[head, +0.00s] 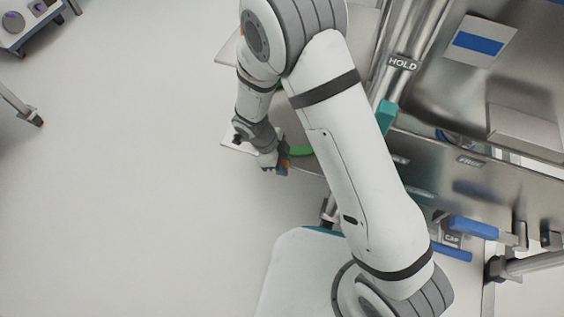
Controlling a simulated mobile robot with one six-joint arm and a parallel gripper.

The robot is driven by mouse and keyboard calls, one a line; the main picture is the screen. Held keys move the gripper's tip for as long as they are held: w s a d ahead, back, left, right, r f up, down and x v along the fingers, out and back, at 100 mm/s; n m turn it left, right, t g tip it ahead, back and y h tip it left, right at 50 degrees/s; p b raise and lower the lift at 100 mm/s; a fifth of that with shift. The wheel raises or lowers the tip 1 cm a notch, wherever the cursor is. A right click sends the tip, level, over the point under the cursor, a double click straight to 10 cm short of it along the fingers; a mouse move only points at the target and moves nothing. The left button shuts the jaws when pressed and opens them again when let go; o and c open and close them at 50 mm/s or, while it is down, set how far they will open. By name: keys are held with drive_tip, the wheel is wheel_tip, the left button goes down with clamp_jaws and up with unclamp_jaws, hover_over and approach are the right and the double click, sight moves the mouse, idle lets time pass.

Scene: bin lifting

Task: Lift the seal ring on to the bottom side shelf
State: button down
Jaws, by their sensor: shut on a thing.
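My gripper (275,163) is left of centre, beyond the bend of my arm, and looks shut. A short green arc (301,152), which looks like part of the seal ring, shows just right of the fingers. It appears to be held at their tips. My arm hides the rest of the ring. A pale side shelf (232,137) shows its left edge and corner close to the gripper. The arc overlaps this shelf in the picture; I cannot tell whether it touches it.
Another pale shelf (232,55) juts out farther up. A metal cart with a HOLD label (403,62), a FREE label (470,162) and blue handles (473,228) fills the right. A small trolley (30,22) stands at the upper left.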

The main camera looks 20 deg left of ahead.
drive_tip(key=c, duration=1.1)
unclamp_jaws()
drive_tip(key=p+v, duration=0.3)
drive_tip(key=v, duration=0.4)
drive_tip(key=shift+a+r, duration=0.2)
drive_tip(key=shift+r, duration=0.15)
